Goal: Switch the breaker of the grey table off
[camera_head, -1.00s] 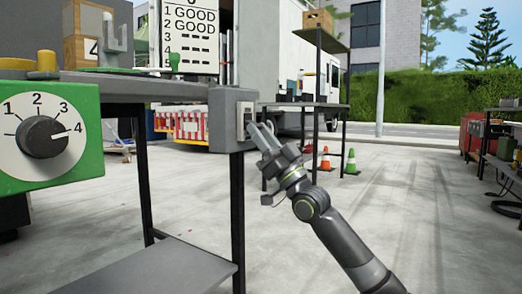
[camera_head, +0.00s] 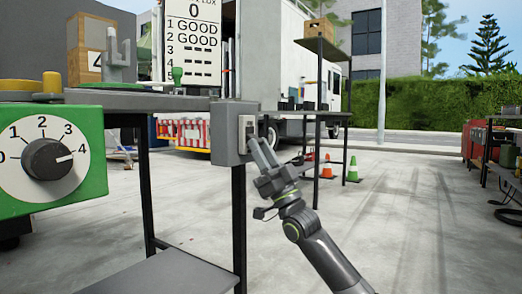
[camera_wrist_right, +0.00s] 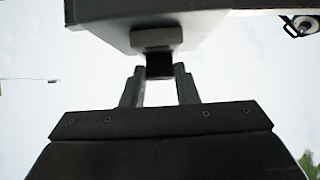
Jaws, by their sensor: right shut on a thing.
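The grey table (camera_head: 150,102) has a grey breaker box (camera_head: 228,145) on its right end. A pale switch plate (camera_head: 247,122) is on the box's right face. My right gripper (camera_head: 260,142) is at the lower part of this plate, with its fingers pointing up and left. In the right wrist view, the gripper (camera_wrist_right: 159,72) is shut on the short black breaker lever (camera_wrist_right: 159,66), which sits between the two fingertips below a grey housing (camera_wrist_right: 157,38). The lever is hidden by the fingers in the head view. My left gripper is not in view.
A green box with a 0–4 dial (camera_head: 47,160) is at the left. A white board (camera_head: 195,45) reads GOOD on two lines. A truck (camera_head: 290,55), a tall stand (camera_head: 347,75) and cones (camera_head: 352,170) are behind.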

